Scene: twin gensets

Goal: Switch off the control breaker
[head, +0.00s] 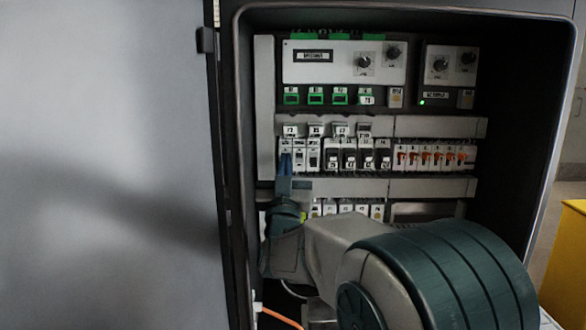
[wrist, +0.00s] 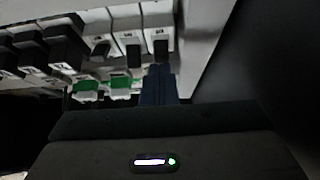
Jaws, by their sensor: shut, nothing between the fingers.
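My gripper (head: 285,163) is in the open cabinet, its blue fingers shut together and empty, pointing up. Their tips are at the leftmost of several narrow white breakers (head: 299,156) in the middle row and hide part of it. In the wrist view the finger tips (wrist: 158,70) lie just under the dark toggle of the end white breaker (wrist: 159,36). They look close to it or touching; I cannot tell which. The labels are too small to read, so I cannot tell by name which one is the control breaker.
Black breakers (head: 350,157) and orange-toggle breakers (head: 436,157) continue the row to the right. Above are control panels with knobs (head: 364,64). The cabinet's side wall and open door (head: 110,170) are close on the left. My arm hides the lower right of the cabinet.

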